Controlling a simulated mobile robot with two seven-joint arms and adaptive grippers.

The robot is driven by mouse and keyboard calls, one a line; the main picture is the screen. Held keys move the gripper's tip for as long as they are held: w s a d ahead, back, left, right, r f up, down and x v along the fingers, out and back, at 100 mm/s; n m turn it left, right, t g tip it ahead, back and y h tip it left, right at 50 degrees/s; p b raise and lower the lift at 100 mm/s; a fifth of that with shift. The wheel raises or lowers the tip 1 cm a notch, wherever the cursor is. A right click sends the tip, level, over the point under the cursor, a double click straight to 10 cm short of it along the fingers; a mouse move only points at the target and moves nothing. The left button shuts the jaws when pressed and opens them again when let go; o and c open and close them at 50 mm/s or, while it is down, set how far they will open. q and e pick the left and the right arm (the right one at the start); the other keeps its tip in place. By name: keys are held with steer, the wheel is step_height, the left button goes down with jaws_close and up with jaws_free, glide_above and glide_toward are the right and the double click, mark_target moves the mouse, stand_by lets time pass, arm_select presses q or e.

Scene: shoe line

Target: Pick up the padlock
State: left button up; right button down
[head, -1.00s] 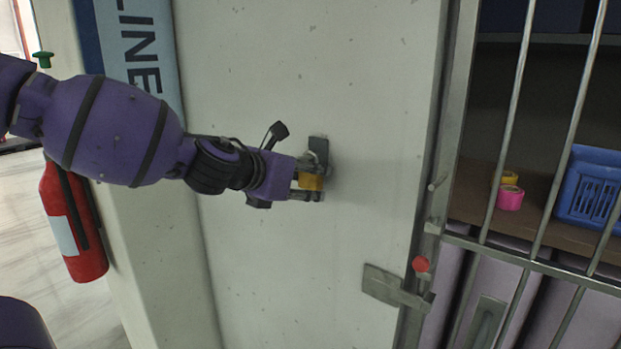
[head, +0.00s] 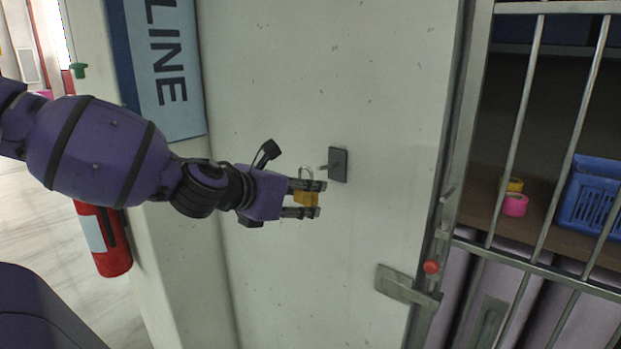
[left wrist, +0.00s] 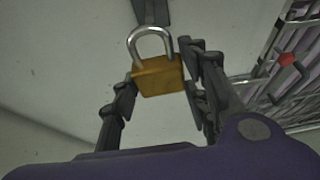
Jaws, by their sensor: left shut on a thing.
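The padlock (head: 305,199) has a yellow-brown brass body and a silver shackle. My left gripper (head: 308,198) is shut on its body, with the shackle pointing up. The padlock also shows in the left wrist view (left wrist: 158,76), between the two dark fingers (left wrist: 160,88). It is apart from the dark wall hook (head: 337,164), which is to its right and a little higher in the head view. The hook is empty. My right gripper is not in view.
A pale wall panel (head: 300,80) stands behind the gripper. A latch with a red knob (head: 431,267) is at lower right, beside a barred cage holding a blue basket (head: 592,195) and a pink tape roll (head: 515,205). A red extinguisher (head: 104,240) stands at left.

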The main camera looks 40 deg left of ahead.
arm_select(q)
steer(key=shift+v, duration=1.2)
steer(key=s, duration=0.7)
steer(key=shift+a+f, duration=0.25)
steer(key=shift+f, duration=0.05)
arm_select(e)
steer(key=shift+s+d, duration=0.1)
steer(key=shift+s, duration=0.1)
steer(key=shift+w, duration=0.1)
